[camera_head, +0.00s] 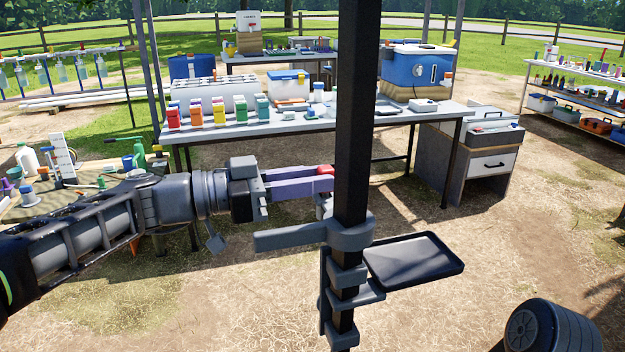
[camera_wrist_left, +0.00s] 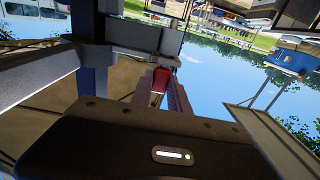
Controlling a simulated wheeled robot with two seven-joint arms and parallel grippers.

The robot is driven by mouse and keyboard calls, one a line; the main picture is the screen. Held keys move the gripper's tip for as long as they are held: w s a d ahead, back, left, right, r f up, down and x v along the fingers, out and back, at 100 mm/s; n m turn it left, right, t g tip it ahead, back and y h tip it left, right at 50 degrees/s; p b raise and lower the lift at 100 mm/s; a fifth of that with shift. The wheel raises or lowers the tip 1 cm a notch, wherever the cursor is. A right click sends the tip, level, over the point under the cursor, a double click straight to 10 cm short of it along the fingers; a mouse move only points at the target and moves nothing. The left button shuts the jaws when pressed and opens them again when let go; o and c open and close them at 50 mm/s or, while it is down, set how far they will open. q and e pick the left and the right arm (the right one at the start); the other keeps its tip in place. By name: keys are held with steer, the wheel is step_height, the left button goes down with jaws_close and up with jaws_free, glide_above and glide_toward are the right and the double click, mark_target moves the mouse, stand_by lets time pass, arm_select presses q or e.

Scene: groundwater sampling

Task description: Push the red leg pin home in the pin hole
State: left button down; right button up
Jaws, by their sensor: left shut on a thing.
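My left gripper (camera_head: 318,181) reaches in from the left with its purple-grey fingers beside the black upright leg (camera_head: 355,110). It is shut on the red leg pin (camera_head: 326,169), whose red end shows at the fingertips. The red pin also shows in the left wrist view (camera_wrist_left: 160,80), beyond the dark gripper body, close to grey bracket parts. The pin hole is not visible, and I cannot tell how far the pin sits in it.
Grey clamp brackets (camera_head: 350,235) surround the leg just below the gripper, and a small black tray (camera_head: 415,262) juts out to the right. A long grey table (camera_head: 300,127) with coloured boxes stands behind. Open ground lies between.

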arm_select(q)
steer(key=shift+f+b, duration=0.3)
steer(key=c, duration=1.2)
jaws_free()
steer(key=v, duration=0.7)
steer(key=shift+s+a, duration=0.1)
steer(key=shift+a, duration=0.25)
